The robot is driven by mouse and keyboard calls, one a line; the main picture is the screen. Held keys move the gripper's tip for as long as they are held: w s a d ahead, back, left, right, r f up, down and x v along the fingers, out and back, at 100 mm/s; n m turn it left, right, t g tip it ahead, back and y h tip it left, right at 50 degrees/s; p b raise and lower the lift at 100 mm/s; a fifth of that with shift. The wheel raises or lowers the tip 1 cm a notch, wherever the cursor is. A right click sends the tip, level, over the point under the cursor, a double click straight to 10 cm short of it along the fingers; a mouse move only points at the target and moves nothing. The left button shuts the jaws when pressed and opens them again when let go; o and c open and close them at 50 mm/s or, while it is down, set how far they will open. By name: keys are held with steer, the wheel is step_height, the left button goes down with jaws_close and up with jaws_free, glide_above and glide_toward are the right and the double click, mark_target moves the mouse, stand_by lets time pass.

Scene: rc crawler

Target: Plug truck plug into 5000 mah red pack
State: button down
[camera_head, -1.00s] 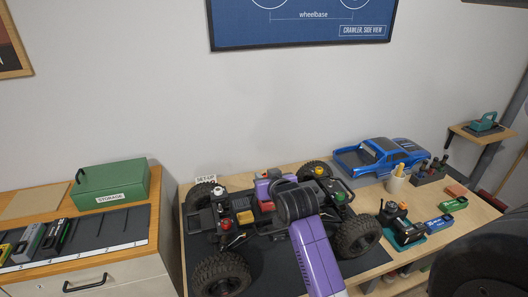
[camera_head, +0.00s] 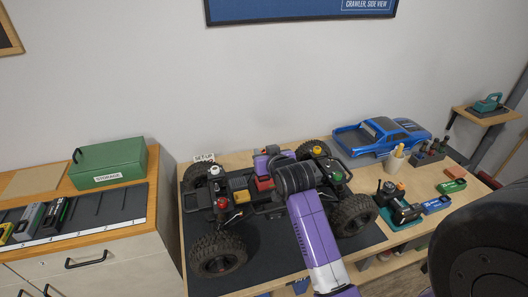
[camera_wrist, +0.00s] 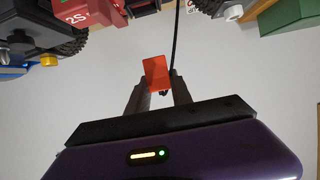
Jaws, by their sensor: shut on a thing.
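The truck plug (camera_wrist: 156,71) is a small orange-red block on a black cable. My gripper (camera_wrist: 158,84) is shut on it, with one dark finger on each side. The red pack (camera_wrist: 88,12), marked 2S, is at the top left of the wrist view, apart from the plug. In the head view the red pack (camera_head: 264,184) sits on the crawler truck chassis (camera_head: 235,195). My gripper's purple body (camera_head: 261,164) is just behind and above it there, and my dark wrist stands beside it. The fingers and plug are hidden in the head view. The pack's socket cannot be made out.
The truck stands on a dark mat (camera_head: 262,250) on a wooden bench. A green storage box (camera_head: 108,163) is on the left cabinet.

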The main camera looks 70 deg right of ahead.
steer(key=shift+f+b, duration=1.5)
steer(key=shift+f, duration=1.1)
steer(key=shift+p, duration=0.5)
steer(key=shift+f+b, duration=0.8)
steer(key=shift+f, duration=0.35)
steer(key=c, duration=1.1)
jaws_free()
steer(key=shift+o, duration=0.2)
steer(key=b+v, duration=0.1)
steer(key=v, duration=0.7)
